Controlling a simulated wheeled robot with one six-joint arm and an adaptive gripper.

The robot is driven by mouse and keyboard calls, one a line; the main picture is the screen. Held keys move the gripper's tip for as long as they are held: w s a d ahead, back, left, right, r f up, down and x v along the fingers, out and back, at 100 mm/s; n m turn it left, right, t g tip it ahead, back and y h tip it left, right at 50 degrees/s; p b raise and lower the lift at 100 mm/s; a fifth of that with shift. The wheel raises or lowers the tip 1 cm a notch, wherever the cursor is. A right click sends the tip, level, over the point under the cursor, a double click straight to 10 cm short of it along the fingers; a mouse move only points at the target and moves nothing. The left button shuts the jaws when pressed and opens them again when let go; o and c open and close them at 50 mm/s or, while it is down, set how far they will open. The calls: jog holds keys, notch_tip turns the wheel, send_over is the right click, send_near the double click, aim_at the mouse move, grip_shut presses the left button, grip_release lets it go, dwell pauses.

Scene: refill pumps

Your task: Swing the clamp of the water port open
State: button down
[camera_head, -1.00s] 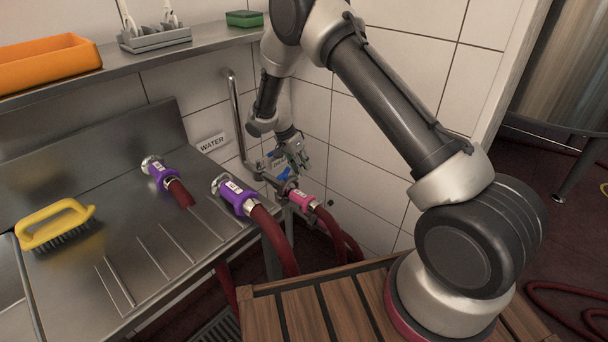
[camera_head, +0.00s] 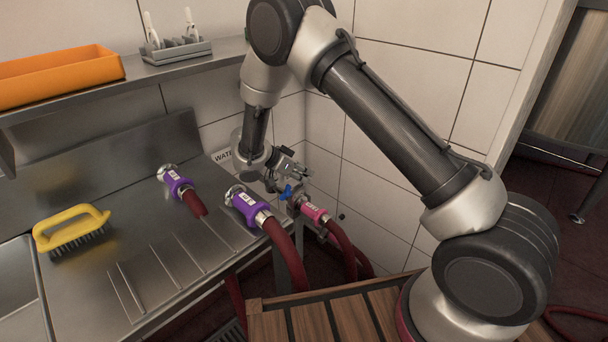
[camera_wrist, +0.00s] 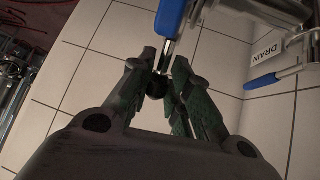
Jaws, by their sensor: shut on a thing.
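My gripper (camera_head: 298,180) is low by the wall pipework, beside a blue-handled valve (camera_head: 287,191). In the wrist view its fingers (camera_wrist: 160,68) converge on a small dark round part (camera_wrist: 157,88) with a thin metal stem, seemingly the clamp of the port; the fingers hide most of it. A blue lever (camera_wrist: 172,18) stands just above the fingertips. The WATER label (camera_head: 221,156) is partly hidden behind my arm. A hose with a pink collar (camera_head: 314,212) ends at the metal fitting by the valve. Whether the clamp is open I cannot tell.
Two purple-collared hose ends (camera_head: 176,182) (camera_head: 244,204) lie on the steel drainboard (camera_head: 140,225), close left of my gripper. A yellow brush (camera_head: 71,228) lies further left. Tiled walls close the corner.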

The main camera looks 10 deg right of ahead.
dwell(0.3)
jog(key=c, duration=1.3)
grip_release()
jog(key=v, duration=1.2)
jog(key=shift+a+f, duration=0.1)
